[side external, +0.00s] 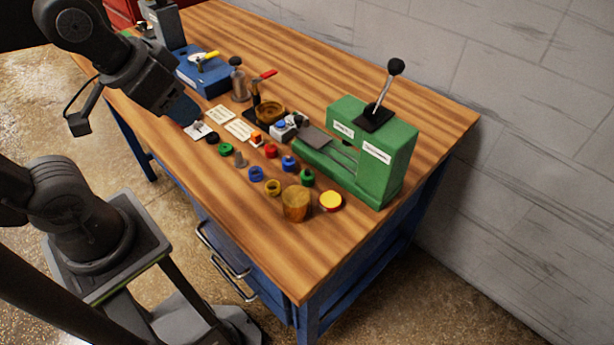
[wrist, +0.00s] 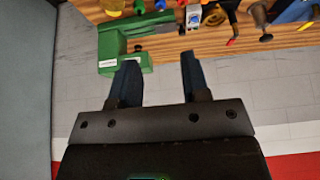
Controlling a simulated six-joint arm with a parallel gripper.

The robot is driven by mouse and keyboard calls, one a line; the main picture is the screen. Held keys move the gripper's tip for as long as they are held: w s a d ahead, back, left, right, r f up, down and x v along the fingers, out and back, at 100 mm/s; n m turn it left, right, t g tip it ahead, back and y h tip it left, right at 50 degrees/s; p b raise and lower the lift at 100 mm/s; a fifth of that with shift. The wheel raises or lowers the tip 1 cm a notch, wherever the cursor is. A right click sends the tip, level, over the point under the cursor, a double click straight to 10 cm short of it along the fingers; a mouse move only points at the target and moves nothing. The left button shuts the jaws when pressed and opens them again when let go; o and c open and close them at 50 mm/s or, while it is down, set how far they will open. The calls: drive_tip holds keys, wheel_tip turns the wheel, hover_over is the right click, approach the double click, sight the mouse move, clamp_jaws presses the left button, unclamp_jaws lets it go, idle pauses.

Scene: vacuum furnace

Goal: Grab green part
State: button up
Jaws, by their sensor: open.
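Two small green parts lie on the wooden table in the side external view. One green ring (side external: 226,150) is at the left of the group of small parts, and another green part (side external: 307,176) is nearer the green machine. My gripper (wrist: 159,62) is open in the wrist view, with nothing between its two dark blue fingers. In the side external view my gripper (side external: 184,110) hangs over the table's left part, above and left of the green ring, apart from it. Its fingers are partly hidden there by my wrist.
A large green machine (side external: 400,160) with a black-knobbed lever stands at the right. Red, blue, yellow and black parts lie around the green ones. A wooden cylinder (side external: 296,204) stands in front. A blue box (side external: 203,75) is at the back left. The table's front right is clear.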

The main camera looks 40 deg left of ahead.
drive_tip(key=shift+o, duration=0.4)
drive_tip(key=n+g, duration=0.6)
drive_tip(key=n, duration=1.2)
hover_over(308, 170)
wheel_tip(308, 170, down, 12)
drive_tip(key=r, duration=0.1)
drive_tip(key=f, duration=0.8)
drive_tip(key=shift+s+a+f, duration=0.15)
drive_tip(key=shift+s, duration=0.05)
drive_tip(key=shift+w+f, duration=0.15)
drive_tip(key=shift+f, duration=2.8)
